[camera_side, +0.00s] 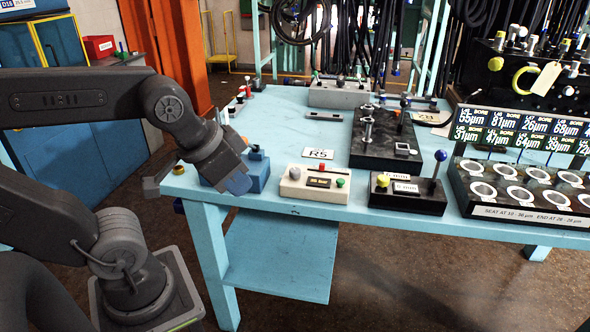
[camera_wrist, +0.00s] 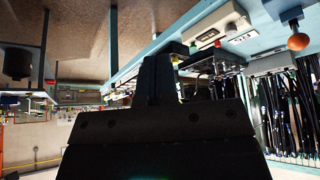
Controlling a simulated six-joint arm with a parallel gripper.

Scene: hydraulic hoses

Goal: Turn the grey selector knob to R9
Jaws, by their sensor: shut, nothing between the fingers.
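A white box (camera_side: 315,190) on the near edge of the bench carries a round grey knob (camera_side: 294,173), a red knob and a green knob. The grey knob's pointer and any R9 mark are too small to read. My gripper (camera_side: 238,183) is low at the bench's front left corner, left of the white box and apart from it. It overlaps a blue box (camera_side: 257,172) in the picture; I cannot tell whether they touch. In the wrist view the fingers (camera_wrist: 157,66) are shut and empty, and the white box (camera_wrist: 217,37) lies beyond them, to the upper right.
A card reading R5 (camera_side: 318,154) lies behind the white box. A black box (camera_side: 408,197) with a yellow knob and a tall blue-ball lever stands to its right. A dark block with fittings (camera_side: 385,148) stands farther back. The bench left of the card is mostly clear.

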